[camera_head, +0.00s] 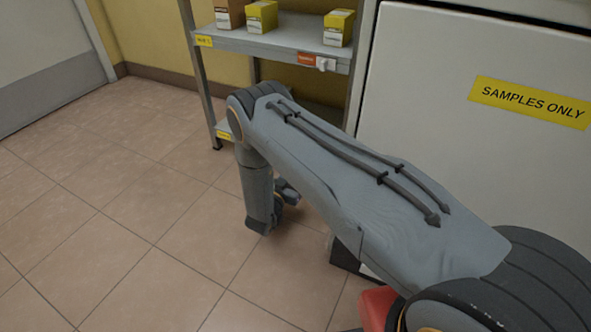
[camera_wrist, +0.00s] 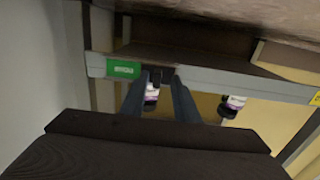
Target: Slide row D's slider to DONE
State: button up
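No slider marked row D or DONE can be made out in either view. In the wrist view, my gripper (camera_wrist: 160,80) reaches toward a grey shelf edge (camera_wrist: 225,82). Its two dark fingers are apart. A small dark block (camera_wrist: 160,75) shows between the fingertips at the edge; I cannot tell what it is or whether they touch it. A green label (camera_wrist: 123,69) with unreadable white lettering sits on the edge just left of the fingers. In the head view, my arm hides most of the gripper, low in front of the shelf unit (camera_head: 277,40).
White-and-purple bottles (camera_wrist: 233,103) with black caps show past the shelf edge. Yellow boxes (camera_head: 262,17) stand on the upper shelf, with an orange label (camera_head: 306,59) on its edge. A white cabinet (camera_head: 450,130) marked SAMPLES ONLY adjoins it. The tiled floor (camera_head: 110,220) at left is clear.

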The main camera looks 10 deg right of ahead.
jog(key=p+v, duration=0.3)
jog(key=v, duration=0.5)
jog(key=shift+w, duration=0.1)
